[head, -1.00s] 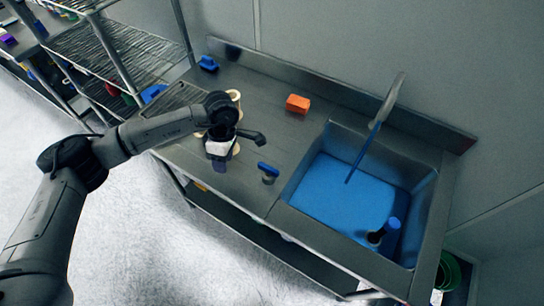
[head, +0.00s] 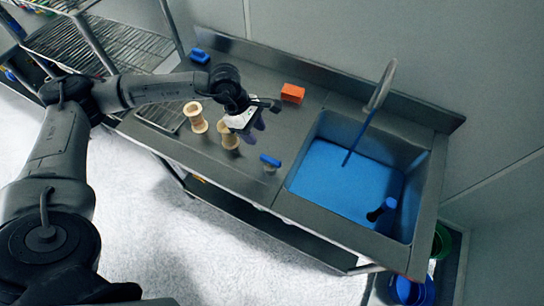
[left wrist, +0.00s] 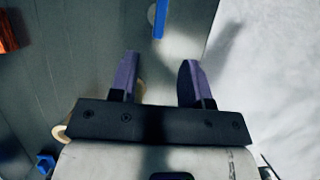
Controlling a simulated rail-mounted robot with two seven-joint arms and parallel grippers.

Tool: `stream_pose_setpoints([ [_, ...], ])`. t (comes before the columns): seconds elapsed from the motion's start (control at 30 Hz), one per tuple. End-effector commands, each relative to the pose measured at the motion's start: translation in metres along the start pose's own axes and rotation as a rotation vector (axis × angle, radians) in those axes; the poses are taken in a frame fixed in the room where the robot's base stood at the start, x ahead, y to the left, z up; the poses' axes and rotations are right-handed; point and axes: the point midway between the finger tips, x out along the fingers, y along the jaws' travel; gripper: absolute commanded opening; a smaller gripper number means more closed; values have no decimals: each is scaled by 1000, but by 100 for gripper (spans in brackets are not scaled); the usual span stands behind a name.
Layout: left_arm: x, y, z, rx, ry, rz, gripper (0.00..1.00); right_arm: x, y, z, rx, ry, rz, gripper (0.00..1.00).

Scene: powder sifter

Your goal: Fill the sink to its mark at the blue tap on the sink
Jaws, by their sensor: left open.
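The sink (head: 432,200) is a steel basin at the right of the counter, with blue water (head: 335,185) in it. A blue stream (head: 355,142) runs from the curved spout (head: 383,85) into the water. I cannot make out the mark. The blue tap (head: 270,160), a short bar on a round base, stands on the counter left of the basin; it also shows at the top of the left wrist view (left wrist: 159,20). My left gripper (head: 257,126) is open and empty above the counter, short of the tap. Its purple fingers (left wrist: 158,75) point towards the tap.
Two beige spools (head: 195,117) stand on the counter beside my left gripper. An orange block (head: 292,93) and a blue item (head: 199,56) lie towards the back. A dark, blue-topped post (head: 382,209) stands in the basin. Wire shelves (head: 95,50) are at the left.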

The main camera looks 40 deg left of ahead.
Motion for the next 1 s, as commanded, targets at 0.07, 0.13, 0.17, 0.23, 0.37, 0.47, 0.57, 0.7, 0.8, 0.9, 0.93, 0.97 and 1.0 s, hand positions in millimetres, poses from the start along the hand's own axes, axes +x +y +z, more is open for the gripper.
stream_pose_setpoints([
  [0.07,13,-1,0,0,2,-5,44,-1,0,0,-1,0,1,65],
  [0.13,26,-1,0,-1,1,-6,44,-1,0,0,0,0,0,65],
  [0.17,31,-1,0,-1,2,-6,44,-2,0,0,0,0,0,65],
  [0.23,45,-1,0,0,1,-5,44,-2,0,-1,1,0,-2,65],
  [0.37,69,-1,0,0,2,-5,44,-3,-2,-1,4,0,-4,65],
  [0.47,86,-1,0,-1,2,-5,44,-3,-2,-1,6,0,-6,65],
  [0.57,100,-1,0,0,3,-5,44,-4,-3,0,9,-1,-9,65],
  [0.7,114,-1,-1,-1,3,-3,44,-4,-4,0,11,-1,-11,65],
  [0.8,121,-1,-1,0,4,-4,44,-4,-4,0,12,-1,-12,65],
  [0.9,125,-1,-1,-1,3,-3,44,-4,-4,0,11,-1,-12,65],
  [0.93,126,-1,-1,-1,3,-3,44,-4,-4,0,11,-1,-11,65],
  [0.97,126,-1,-1,-1,3,-3,44,-4,-4,0,11,-1,-11,65],
  [1.0,126,-1,-1,-1,3,-2,44,-4,-4,0,11,-1,-11,65],
])
